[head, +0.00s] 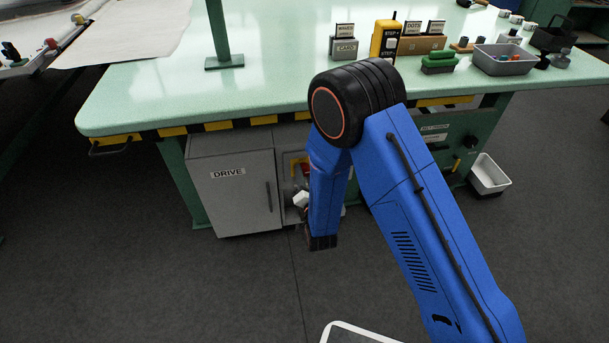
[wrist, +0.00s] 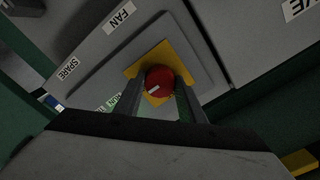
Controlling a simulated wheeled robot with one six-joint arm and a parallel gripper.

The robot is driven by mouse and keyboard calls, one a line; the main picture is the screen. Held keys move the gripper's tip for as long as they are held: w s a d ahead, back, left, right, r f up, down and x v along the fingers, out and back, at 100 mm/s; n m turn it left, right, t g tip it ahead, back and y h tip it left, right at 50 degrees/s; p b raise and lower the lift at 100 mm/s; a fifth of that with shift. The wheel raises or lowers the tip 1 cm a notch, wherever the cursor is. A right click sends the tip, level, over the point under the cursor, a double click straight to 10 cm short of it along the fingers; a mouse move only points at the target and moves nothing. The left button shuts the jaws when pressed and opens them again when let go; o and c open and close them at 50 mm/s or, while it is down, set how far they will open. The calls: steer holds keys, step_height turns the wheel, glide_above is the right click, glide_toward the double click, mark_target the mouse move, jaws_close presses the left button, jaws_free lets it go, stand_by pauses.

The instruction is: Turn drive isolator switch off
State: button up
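The isolator switch is a round red knob (wrist: 159,82) with a white mark, on a yellow plate (wrist: 153,60). My gripper (wrist: 160,88) has one finger on each side of the knob, close to its edges; I cannot tell whether they press on it. In the head view the red knob (head: 306,169) and yellow plate (head: 295,162) show partly, beside the grey cabinet marked DRIVE (head: 232,190) under the bench. My forearm hides much of the switch panel there. The white mark on the knob lies aslant in the wrist view.
Labels FAN (wrist: 119,17) and SPARE (wrist: 68,69) lie on the panel near the switch. The green bench top (head: 200,95) overhangs the cabinet, with a striped front edge. A green leg (head: 183,183) stands left of the cabinet. The floor in front is clear.

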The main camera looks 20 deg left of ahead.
steer(key=shift+n, duration=0.3)
steer(key=n, duration=1.7)
steer(key=shift+d, duration=0.1)
stand_by(0.6)
steer(key=o, duration=1)
steer(key=shift+o, duration=0.2)
